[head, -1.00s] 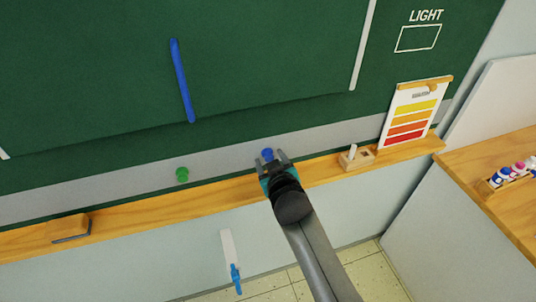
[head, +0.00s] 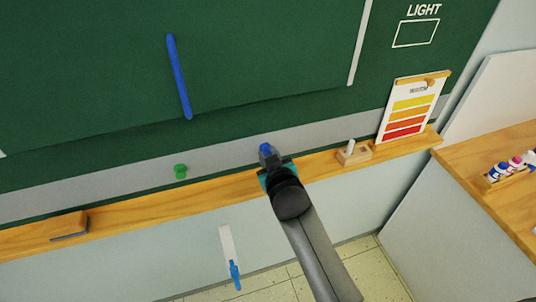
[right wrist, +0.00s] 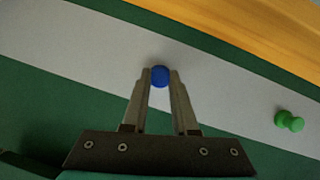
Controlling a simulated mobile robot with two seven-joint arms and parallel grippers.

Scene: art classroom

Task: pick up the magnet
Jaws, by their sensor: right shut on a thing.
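The blue magnet (head: 265,148) is at the grey strip below the green board. In the right wrist view the blue magnet (right wrist: 160,76) sits between my fingertips. My right gripper (head: 268,156) is shut on it; its two fingers (right wrist: 160,85) touch the magnet's sides. Whether the magnet still touches the strip I cannot tell. A green magnet (head: 180,171) is on the same strip to the left, and it also shows at the right of the right wrist view (right wrist: 289,121). My left gripper is not in view.
The wooden ledge (head: 140,211) runs just below the strip, with an eraser (head: 69,226) at left, a chalk holder (head: 353,154) and a colour chart (head: 411,108) at right. A blue bar (head: 178,77) is on the green board. A wooden table (head: 490,190) stands far right.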

